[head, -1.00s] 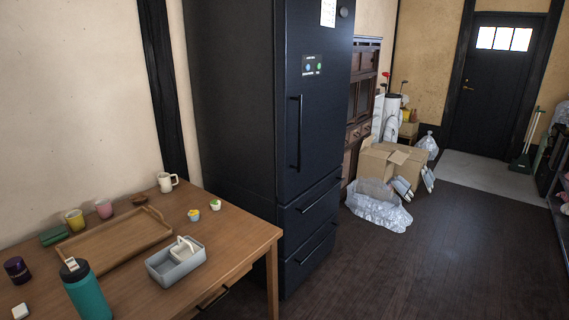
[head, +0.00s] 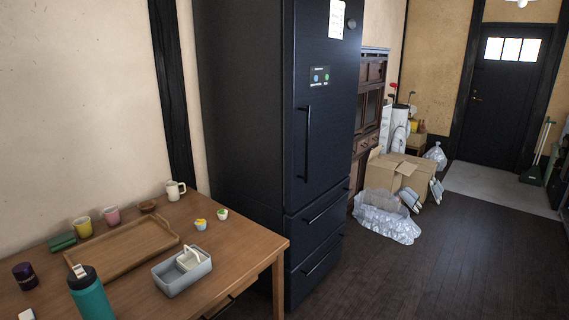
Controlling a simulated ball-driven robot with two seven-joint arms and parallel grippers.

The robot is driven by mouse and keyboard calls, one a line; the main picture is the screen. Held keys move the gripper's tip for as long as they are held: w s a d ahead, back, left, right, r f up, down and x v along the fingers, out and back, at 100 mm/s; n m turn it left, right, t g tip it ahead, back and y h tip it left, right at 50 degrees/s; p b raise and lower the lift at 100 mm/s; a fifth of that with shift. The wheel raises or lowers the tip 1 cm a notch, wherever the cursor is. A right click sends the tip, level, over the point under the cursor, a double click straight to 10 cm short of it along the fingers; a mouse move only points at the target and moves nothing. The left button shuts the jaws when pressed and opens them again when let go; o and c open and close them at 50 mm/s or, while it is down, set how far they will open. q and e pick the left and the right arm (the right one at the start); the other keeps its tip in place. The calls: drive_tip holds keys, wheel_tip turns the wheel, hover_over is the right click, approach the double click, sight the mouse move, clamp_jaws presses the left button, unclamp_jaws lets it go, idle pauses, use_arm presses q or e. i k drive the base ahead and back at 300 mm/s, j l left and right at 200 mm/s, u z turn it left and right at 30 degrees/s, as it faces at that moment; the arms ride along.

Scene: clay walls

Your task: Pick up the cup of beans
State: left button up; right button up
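Several cups stand on the wooden table (head: 235,262) at the lower left. A yellow cup (head: 82,228) and a pink cup (head: 112,216) stand behind the wooden tray. A white mug (head: 175,190) stands at the back corner by the wall. Two small items, one yellow and white (head: 200,225) and one green and white (head: 222,214), sit near the right edge. I cannot see beans in any of these, so I cannot tell which is the cup of beans. Neither of my grippers is in view.
The table also holds a wooden tray (head: 122,247), a grey bin with a white handled item (head: 172,281), a teal bottle (head: 92,300) and a dark purple jar (head: 24,275). A tall dark fridge (head: 270,130) stands right of the table.

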sight(222, 215)
drive_tip(key=i+l+u, duration=0.35)
drive_tip(key=i+l, duration=0.4)
drive_tip(key=l, duration=0.1)
